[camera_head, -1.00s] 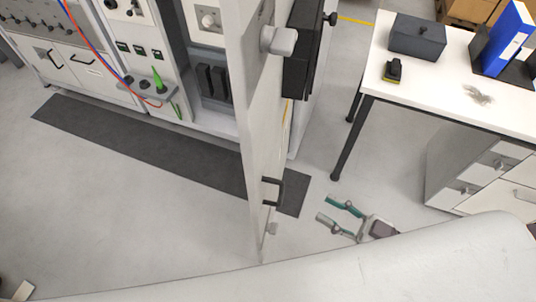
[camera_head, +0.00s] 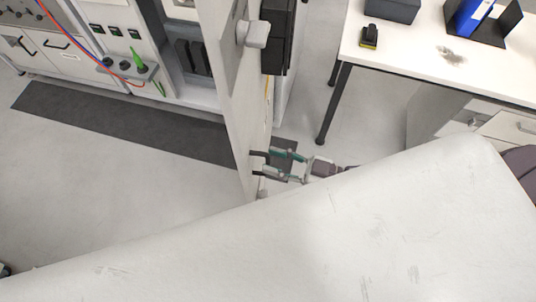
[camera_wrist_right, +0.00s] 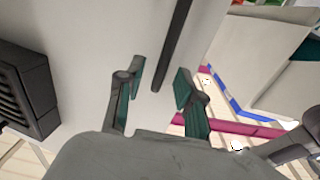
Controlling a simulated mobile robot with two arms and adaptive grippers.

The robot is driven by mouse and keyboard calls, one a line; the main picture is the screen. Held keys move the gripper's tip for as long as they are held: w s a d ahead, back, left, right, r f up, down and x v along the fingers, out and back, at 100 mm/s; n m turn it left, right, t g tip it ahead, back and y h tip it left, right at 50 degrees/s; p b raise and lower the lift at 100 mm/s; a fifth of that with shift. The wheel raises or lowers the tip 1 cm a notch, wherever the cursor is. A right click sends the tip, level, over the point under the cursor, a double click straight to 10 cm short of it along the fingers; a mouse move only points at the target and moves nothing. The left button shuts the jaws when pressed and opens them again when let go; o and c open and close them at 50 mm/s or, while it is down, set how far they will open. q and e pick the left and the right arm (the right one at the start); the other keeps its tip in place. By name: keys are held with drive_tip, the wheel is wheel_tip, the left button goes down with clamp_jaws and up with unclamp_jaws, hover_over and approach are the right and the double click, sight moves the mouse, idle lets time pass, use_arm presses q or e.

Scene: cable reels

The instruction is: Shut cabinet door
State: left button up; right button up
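The pale cabinet door (camera_head: 228,112) stands wide open, seen nearly edge-on in the head view. Its black bar handle (camera_head: 259,155) is low on the right-hand face. The handle (camera_wrist_right: 174,45) also shows in the right wrist view as a dark bar on the pale panel. My right gripper (camera_head: 271,163) is at the handle, coming from the right. In the right wrist view its teal-padded fingers (camera_wrist_right: 161,78) are apart, with the end of the handle between them; I see no firm contact. My left gripper is in neither view.
The cabinet (camera_head: 180,75) with panels and cables stands behind the door. A dark mat (camera_head: 120,122) lies before it, with clear floor at left. A white table (camera_head: 400,60) stands at right. A large pale surface covers the lower head view.

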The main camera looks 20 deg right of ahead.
drive_tip(key=shift+x, duration=1)
clamp_jaws()
